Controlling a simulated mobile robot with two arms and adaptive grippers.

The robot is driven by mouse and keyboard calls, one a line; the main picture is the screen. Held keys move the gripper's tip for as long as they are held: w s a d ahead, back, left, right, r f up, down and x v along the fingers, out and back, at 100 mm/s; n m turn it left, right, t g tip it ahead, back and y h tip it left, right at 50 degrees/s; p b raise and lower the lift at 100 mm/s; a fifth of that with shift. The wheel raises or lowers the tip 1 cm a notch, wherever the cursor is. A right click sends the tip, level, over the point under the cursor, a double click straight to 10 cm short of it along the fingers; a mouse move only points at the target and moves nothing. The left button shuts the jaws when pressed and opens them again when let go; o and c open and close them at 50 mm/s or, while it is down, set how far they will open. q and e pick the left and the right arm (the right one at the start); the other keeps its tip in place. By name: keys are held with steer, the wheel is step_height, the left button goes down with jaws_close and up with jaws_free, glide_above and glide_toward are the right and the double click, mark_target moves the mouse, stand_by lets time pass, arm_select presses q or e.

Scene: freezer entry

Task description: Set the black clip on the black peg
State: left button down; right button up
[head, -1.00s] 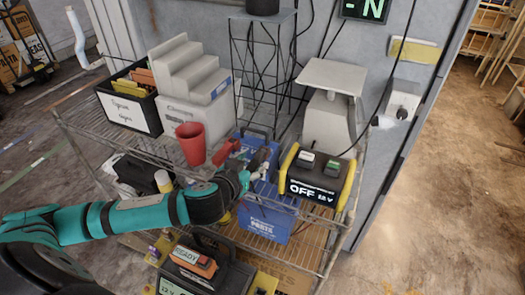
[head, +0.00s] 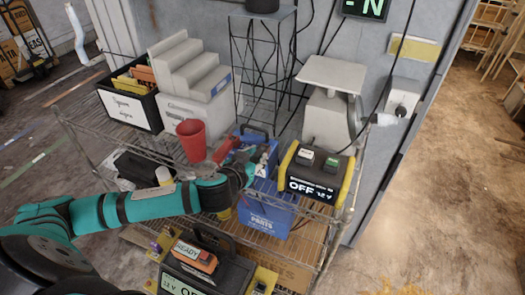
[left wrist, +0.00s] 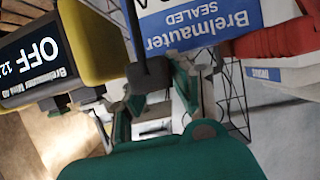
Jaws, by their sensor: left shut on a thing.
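My left gripper (head: 257,163) is at the blue battery (head: 265,212) on the upper shelf, left of the black and yellow charger (head: 315,172). In the left wrist view its fingers (left wrist: 165,100) are closed around a dark block, which I take as the black clip (left wrist: 150,76); a dark cable runs up from it. The battery's label (left wrist: 180,25) is close behind. A red clip (head: 224,151) is at the battery's left side, and its red body shows in the left wrist view (left wrist: 280,40). I cannot pick out the black peg. My right gripper is not in view.
A red cup (head: 191,140) stands left of the battery. A grey stepped block (head: 188,70) and a black bin (head: 130,100) are behind it. A grey stand (head: 328,110) is behind the charger. Black cables hang along the wall. Another black unit (head: 200,270) is below.

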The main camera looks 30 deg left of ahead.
mark_target(256, 160)
arm_select(q)
steer(key=shift+r, duration=0.4)
steer(key=shift+s+d+r+b, duration=0.15)
steer(key=shift+r+b, duration=0.25)
steer(key=shift+r, duration=0.25)
steer(key=shift+s+r+b, duration=0.15)
steer(key=shift+r+b, duration=0.25)
steer(key=shift+r, duration=0.2)
steer(key=s+d+r+p, duration=0.2)
steer(key=s+r+p, duration=0.1)
steer(key=s, duration=0.4)
steer(key=s+d+r+p, duration=0.2)
steer(key=s+d+p, duration=0.1)
steer(key=s+p, duration=0.3)
steer(key=shift+v, duration=0.75)
steer(key=shift+d+r, duration=0.1)
steer(key=shift+d, duration=0.05)
